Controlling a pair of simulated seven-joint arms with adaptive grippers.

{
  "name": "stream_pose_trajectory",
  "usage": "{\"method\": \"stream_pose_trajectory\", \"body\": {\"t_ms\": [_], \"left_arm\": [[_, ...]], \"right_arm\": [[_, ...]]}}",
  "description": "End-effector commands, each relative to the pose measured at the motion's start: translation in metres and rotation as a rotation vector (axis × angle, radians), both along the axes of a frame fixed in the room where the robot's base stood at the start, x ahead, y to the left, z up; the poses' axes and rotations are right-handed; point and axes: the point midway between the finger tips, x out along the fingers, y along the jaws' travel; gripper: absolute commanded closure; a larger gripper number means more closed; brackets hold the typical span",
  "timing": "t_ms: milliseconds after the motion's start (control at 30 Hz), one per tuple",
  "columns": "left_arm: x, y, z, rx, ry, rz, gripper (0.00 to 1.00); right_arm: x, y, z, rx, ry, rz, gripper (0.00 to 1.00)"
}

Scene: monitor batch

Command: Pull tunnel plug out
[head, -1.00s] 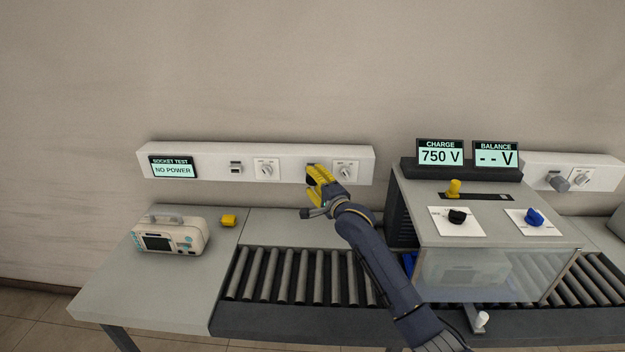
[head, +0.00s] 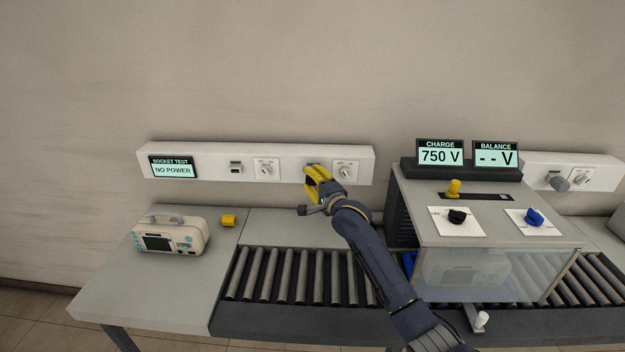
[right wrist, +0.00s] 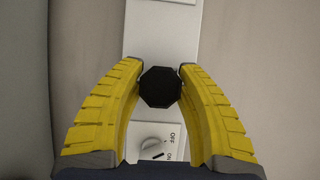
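A black eight-sided plug (right wrist: 160,87) sits between the yellow fingers of my right gripper (right wrist: 160,70) in the right wrist view. Both fingers appear to touch its sides near their tips. In the head view my right gripper (head: 316,178) is at the white wall socket strip (head: 210,174), left of a rotary switch (head: 346,170), and mostly hides the plug. How far the plug sits in its socket is hidden. A grey plug (head: 558,183) is in the right wall strip (head: 604,172). My left gripper is not in view.
A roller conveyor (head: 290,276) runs below, into a scanner-like machine (head: 480,215) with black and blue knobs. A beige device (head: 170,237) and a yellow block (head: 228,221) rest on the left table (head: 130,285). The socket test display (head: 172,168) reads NO POWER.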

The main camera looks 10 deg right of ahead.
Motion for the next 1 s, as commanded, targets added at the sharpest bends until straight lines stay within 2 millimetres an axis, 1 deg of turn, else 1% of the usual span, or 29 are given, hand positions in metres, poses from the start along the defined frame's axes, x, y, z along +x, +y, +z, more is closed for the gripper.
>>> {"method": "stream_pose_trajectory", "body": {"t_ms": [33, 100, 133, 667, 1000], "left_arm": [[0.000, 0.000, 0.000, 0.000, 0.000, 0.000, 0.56], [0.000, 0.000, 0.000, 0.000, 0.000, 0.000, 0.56], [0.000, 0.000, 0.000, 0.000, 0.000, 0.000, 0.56], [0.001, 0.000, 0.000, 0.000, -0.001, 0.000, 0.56], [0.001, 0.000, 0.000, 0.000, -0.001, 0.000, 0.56]], "right_arm": [[0.000, 0.000, 0.000, 0.000, 0.000, 0.000, 0.86], [0.000, 0.000, 0.000, 0.000, 0.000, 0.000, 0.95], [0.000, 0.000, 0.000, 0.000, 0.000, 0.000, 0.96], [-0.004, 0.001, 0.000, 0.000, -0.001, 0.001, 0.96], [-0.017, 0.005, 0.000, 0.002, -0.002, 0.001, 0.96]]}}
